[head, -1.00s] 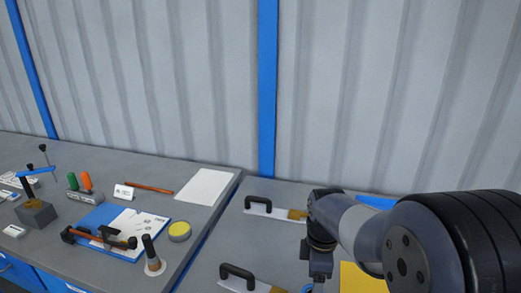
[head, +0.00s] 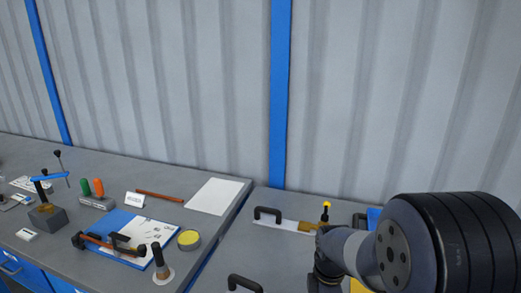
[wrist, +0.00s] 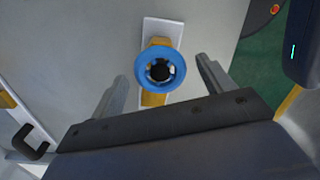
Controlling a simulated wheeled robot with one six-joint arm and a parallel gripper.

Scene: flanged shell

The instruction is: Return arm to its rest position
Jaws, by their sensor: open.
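My gripper (wrist: 160,70) is open in the wrist view, with its two grey fingers spread wide and nothing held between them. Beyond the fingers, a blue flanged ring (wrist: 160,70) with a dark round opening stands over a yellow-brown block on a white plate (wrist: 162,28). I cannot tell how far the ring is below the fingertips. In the head view my arm fills the lower right, and my gripper is not visible there.
Another black handle (head: 245,283) is nearer. The left bench holds a blue clipboard (head: 118,222), a yellow-topped tin (head: 189,239) and paper (head: 216,196).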

